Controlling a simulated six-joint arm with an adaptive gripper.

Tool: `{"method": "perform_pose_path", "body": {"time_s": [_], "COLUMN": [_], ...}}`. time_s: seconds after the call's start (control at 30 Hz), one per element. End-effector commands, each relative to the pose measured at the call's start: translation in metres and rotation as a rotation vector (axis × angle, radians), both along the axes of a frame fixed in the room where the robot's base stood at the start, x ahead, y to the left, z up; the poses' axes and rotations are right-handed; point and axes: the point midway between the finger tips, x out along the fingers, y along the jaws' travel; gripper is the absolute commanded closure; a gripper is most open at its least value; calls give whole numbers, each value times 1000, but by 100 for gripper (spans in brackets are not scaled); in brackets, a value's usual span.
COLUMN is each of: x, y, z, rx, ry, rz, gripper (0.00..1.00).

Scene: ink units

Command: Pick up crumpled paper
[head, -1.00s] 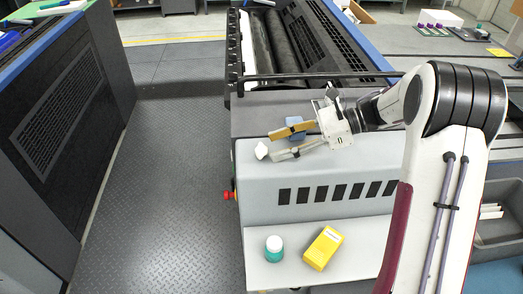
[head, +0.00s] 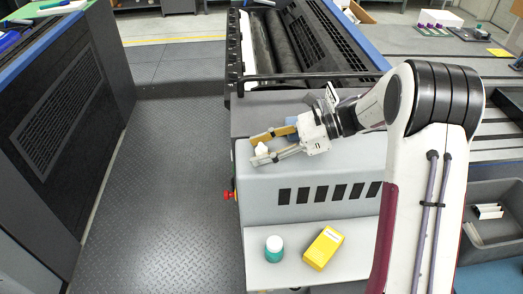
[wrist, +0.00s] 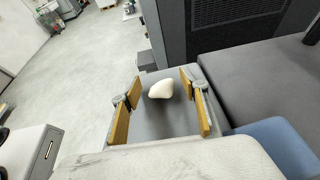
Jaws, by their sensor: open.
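The crumpled paper (head: 262,148) is a small white lump on the grey top of the machine housing, near its left edge. In the wrist view the white lump (wrist: 161,89) lies between and slightly beyond my open fingers. My gripper (head: 254,150) is open, with its two tan-padded fingers on either side of the paper. It also shows in the wrist view (wrist: 163,92), where I cannot tell whether either finger touches the paper.
A blue object (head: 292,124) lies on the housing just behind my gripper; it shows at the lower right in the wrist view (wrist: 275,145). A teal jar with a white lid (head: 274,249) and a yellow box (head: 323,248) stand on the lower shelf (head: 300,275). Open floor (head: 180,190) lies left.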

Motion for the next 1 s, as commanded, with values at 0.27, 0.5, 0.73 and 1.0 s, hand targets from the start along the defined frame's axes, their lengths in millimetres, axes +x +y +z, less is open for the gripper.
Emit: {"method": "perform_pose_path", "body": {"time_s": [0.27,0.5,0.73,1.0], "x": [0,0,0,0], "y": [0,0,0,0], "z": [0,0,0,1], "rx": [0,0,0,0], "ry": [0,0,0,-1], "rz": [-1,-1,-1,-1], "gripper": [56,65,84,84]}}
